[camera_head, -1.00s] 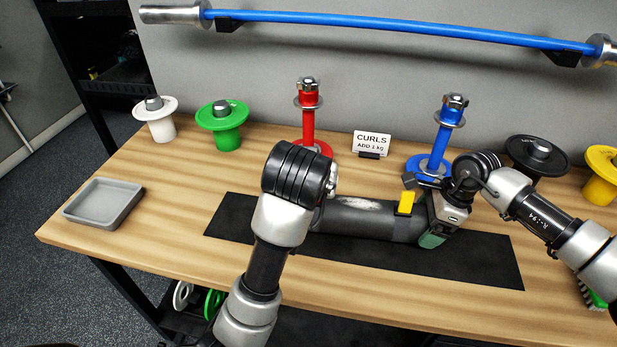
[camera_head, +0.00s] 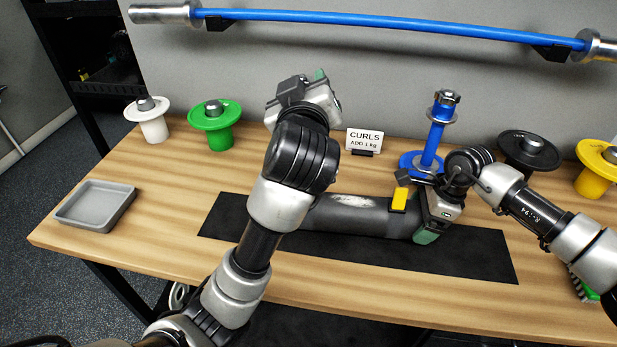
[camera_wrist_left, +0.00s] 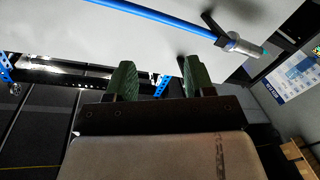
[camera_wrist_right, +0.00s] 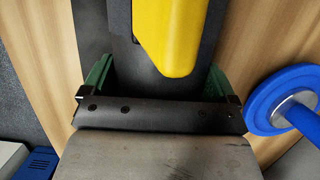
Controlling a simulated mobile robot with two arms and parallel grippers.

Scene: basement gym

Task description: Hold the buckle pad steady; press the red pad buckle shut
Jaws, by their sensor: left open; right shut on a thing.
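The buckle pad (camera_head: 352,216) is a dark grey roll with a pale scuff on top, lying on the black mat. A yellow buckle (camera_head: 399,199) sits near its right end; it also shows in the right wrist view (camera_wrist_right: 172,32). My right gripper (camera_head: 421,214) is shut on the pad's right end, with its green fingers on either side of the pad in the right wrist view (camera_wrist_right: 160,78). My left gripper (camera_head: 318,76) is raised behind the pad, open and empty; its fingers point at the wall in the left wrist view (camera_wrist_left: 160,76). The red buckle is not visible; my left arm covers the pad's left end.
A blue post (camera_head: 433,140) stands just behind my right gripper. The CURLS sign (camera_head: 364,141) is right of my left gripper. White (camera_head: 151,123) and green (camera_head: 214,119) plates stand back left. A grey tray (camera_head: 95,204) lies front left. A blue bar (camera_head: 390,26) hangs on the wall.

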